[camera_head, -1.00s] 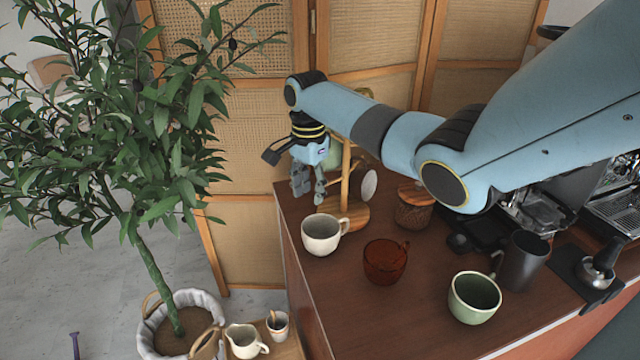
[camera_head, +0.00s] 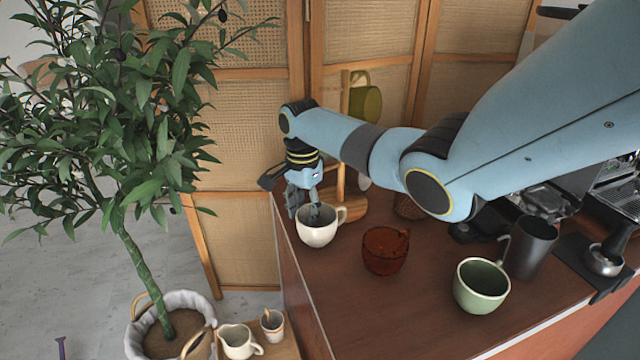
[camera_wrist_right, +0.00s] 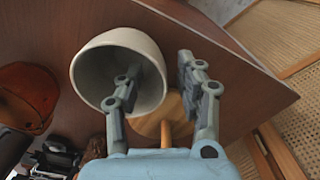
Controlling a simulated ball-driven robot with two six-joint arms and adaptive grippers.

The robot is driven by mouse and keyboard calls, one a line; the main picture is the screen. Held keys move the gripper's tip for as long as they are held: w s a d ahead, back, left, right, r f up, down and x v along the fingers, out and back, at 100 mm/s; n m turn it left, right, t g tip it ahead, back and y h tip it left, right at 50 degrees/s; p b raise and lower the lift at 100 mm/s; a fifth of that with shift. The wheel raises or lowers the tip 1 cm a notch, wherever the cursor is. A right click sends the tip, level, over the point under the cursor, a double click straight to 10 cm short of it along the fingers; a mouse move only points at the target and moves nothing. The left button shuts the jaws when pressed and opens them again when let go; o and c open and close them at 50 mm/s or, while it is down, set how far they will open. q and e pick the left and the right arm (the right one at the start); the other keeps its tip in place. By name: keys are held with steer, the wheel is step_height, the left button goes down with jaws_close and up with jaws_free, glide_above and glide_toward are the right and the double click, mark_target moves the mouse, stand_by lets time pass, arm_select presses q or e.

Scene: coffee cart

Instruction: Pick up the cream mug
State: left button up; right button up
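The cream mug (camera_head: 318,232) stands upright on the brown counter, near its left end, with its handle toward the right in the head view. My right gripper (camera_head: 303,213) is at the mug's rim, with one finger over or inside the mouth and the other outside it. In the right wrist view the gripper (camera_wrist_right: 158,82) is open, with the mug's wall (camera_wrist_right: 155,65) between its two fingers. Whether either finger touches the wall cannot be told. My left gripper is not in view.
An amber glass cup (camera_head: 385,262) stands right of the mug, and a green mug (camera_head: 481,286) and dark pitcher (camera_head: 533,248) stand farther right. A wooden mug stand (camera_head: 352,206) is close behind. The counter's left edge (camera_head: 284,262) is near the mug.

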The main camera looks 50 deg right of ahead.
jaws_close()
steer(key=shift+r, duration=0.2)
stand_by(0.4)
